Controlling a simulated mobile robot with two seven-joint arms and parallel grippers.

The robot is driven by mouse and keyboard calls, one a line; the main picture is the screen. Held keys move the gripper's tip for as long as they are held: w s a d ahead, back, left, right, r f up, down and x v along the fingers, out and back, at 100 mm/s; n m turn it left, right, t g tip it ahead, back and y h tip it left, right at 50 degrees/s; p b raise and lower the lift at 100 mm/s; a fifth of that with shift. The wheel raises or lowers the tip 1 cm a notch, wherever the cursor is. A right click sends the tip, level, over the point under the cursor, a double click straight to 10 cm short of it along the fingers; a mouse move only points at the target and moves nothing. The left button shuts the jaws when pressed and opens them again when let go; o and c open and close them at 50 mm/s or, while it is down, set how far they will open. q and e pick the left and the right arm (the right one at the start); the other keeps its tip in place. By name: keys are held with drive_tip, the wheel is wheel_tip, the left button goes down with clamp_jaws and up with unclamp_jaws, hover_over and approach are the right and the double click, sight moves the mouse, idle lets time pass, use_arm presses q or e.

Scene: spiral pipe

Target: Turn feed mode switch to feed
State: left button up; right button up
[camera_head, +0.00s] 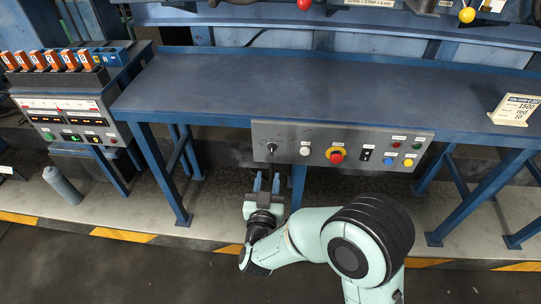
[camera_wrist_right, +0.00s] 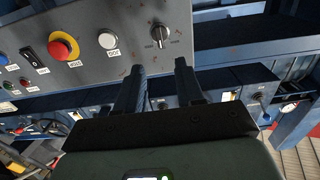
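A grey control panel (camera_head: 340,133) hangs on the front edge of the blue bench. At its left end is a small dark rotary switch (camera_head: 271,148), which I take to be the feed mode switch; its label is too small to read. My left gripper is out of view.
Right of the switch are a white button (camera_head: 305,151), a red emergency stop (camera_head: 336,155), a black rocker (camera_head: 365,154) and several coloured buttons. The blue bench top (camera_head: 300,85) is mostly clear. A second control box (camera_head: 70,120) stands at left.

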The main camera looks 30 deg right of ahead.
sight(272, 151)
drive_tip(key=b+x, duration=0.1)
drive_tip(key=x, duration=0.9)
drive_tip(key=shift+w+d+f, duration=0.1)
drive_tip(key=shift+w, duration=0.15)
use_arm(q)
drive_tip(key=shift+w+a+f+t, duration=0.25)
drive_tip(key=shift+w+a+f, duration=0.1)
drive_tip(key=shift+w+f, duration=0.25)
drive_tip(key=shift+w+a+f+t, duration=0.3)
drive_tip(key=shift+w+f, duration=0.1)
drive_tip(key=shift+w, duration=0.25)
use_arm(e)
clamp_jaws()
